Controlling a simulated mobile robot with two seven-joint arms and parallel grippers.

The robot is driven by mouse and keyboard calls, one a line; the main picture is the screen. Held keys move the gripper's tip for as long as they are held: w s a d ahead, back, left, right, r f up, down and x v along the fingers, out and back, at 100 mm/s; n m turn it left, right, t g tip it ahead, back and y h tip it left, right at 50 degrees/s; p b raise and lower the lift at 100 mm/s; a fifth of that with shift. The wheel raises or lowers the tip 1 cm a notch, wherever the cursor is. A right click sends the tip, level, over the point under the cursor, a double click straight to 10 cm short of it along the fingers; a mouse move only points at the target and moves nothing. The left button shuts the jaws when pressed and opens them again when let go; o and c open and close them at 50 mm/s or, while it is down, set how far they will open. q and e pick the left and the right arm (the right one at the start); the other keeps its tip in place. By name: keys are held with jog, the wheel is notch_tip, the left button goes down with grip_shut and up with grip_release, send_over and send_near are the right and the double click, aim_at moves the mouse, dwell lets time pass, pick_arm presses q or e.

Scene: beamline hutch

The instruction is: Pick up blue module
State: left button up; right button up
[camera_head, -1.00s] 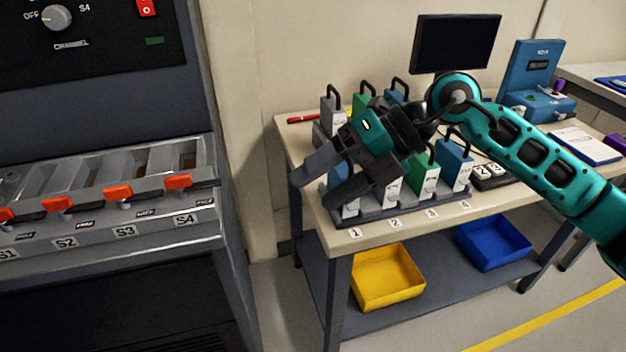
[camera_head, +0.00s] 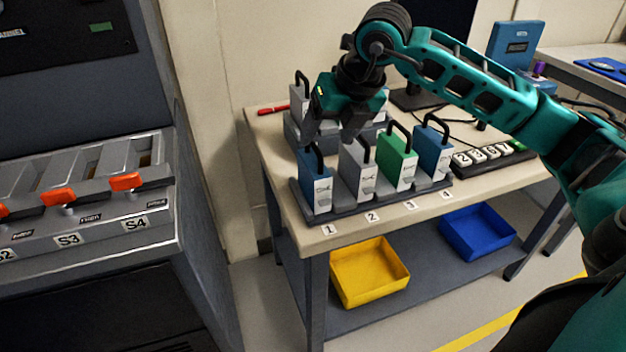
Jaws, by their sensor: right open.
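A blue module (camera_head: 315,185) with a black handle and a pale front stands upright in the front rack (camera_head: 345,209) at label 1. A second blue module (camera_head: 432,155) stands at label 4. A grey-white module (camera_head: 355,175) is at label 2 and a green module (camera_head: 396,162) at label 3. My right gripper (camera_head: 329,137) is open and empty, its fingers pointing down just above and behind the blue module at label 1. The gap between its fingers and the handle is hard to judge. It partly hides the back rack's modules. My left gripper is out of view.
A back rack with a grey module (camera_head: 299,98) stands behind. A numbered block strip (camera_head: 490,158), a monitor (camera_head: 440,50) and a blue device (camera_head: 515,48) are to the right. Yellow (camera_head: 370,272) and blue (camera_head: 478,232) bins sit on the lower shelf. The cabinet (camera_head: 90,200) stands left.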

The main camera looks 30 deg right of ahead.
jog(key=x, duration=0.4)
jog(key=a+x, duration=0.1)
jog(key=x, duration=0.1)
jog(key=shift+s+f+b, duration=0.1)
jog(key=shift+s+b, duration=0.15)
jog(key=shift+b, duration=0.05)
jog(key=shift+d, duration=0.1)
jog(key=c, duration=1.3)
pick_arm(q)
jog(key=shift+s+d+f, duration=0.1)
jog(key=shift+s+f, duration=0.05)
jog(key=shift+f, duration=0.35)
pick_arm(e)
jog(key=shift+o, duration=0.2)
jog(key=shift+r, duration=0.2)
notch_tip(320, 180, up, 9)
jog(key=shift+w+r+p, duration=0.1)
jog(key=shift+p, duration=0.8)
grip_shut()
pick_arm(q)
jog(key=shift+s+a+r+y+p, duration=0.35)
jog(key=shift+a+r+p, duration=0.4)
jog(key=shift+p, duration=0.2)
pick_arm(e)
notch_tip(320, 180, up, 11)
send_over(313, 159)
jog(key=shift+s+d, duration=0.1)
jog(key=shift+s, duration=0.35)
